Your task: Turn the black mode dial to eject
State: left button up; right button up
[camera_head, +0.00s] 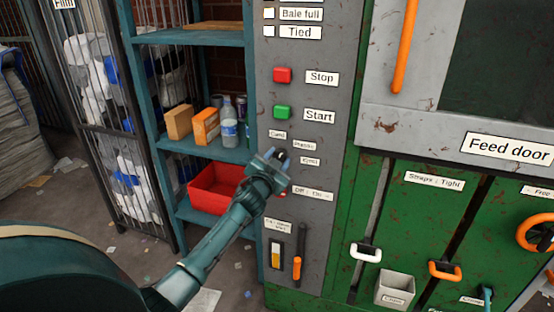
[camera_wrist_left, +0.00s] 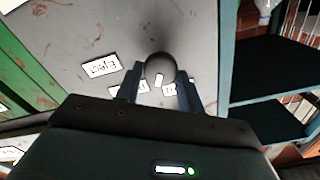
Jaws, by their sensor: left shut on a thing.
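The black mode dial (camera_wrist_left: 160,66) shows in the left wrist view as a dark round knob between my left fingers. My left gripper (camera_wrist_left: 160,86) is shut on it, one finger on each side. In the head view my left gripper (camera_head: 279,157) is against the grey control panel (camera_head: 336,154), beside the small mode labels, and it hides most of the dial. The Eject label (camera_wrist_left: 101,66) is on the panel to the left of the dial in the wrist view. I cannot tell which label the dial points to. My right gripper is out of view.
Above the dial are the green Start button (camera_head: 282,112) and the red Stop button (camera_head: 282,75). An orange-handled lever (camera_head: 297,266) is below. A teal shelf (camera_head: 240,154) with boxes, a bottle and a red bin (camera_head: 212,188) stands close on the left.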

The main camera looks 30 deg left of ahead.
pick_arm(q)
jog(key=m, duration=0.3)
jog(key=shift+m, duration=0.4)
jog(key=m, duration=0.3)
jog(key=shift+d+m, duration=0.1)
jog(key=shift+m, duration=0.2)
jog(key=m, duration=0.6)
jog(key=shift+f+m+p, duration=0.15)
jog(key=shift+m+p, duration=0.15)
jog(key=shift+p, duration=0.05)
jog(key=o, duration=1)
jog(key=shift+v, duration=6.6)
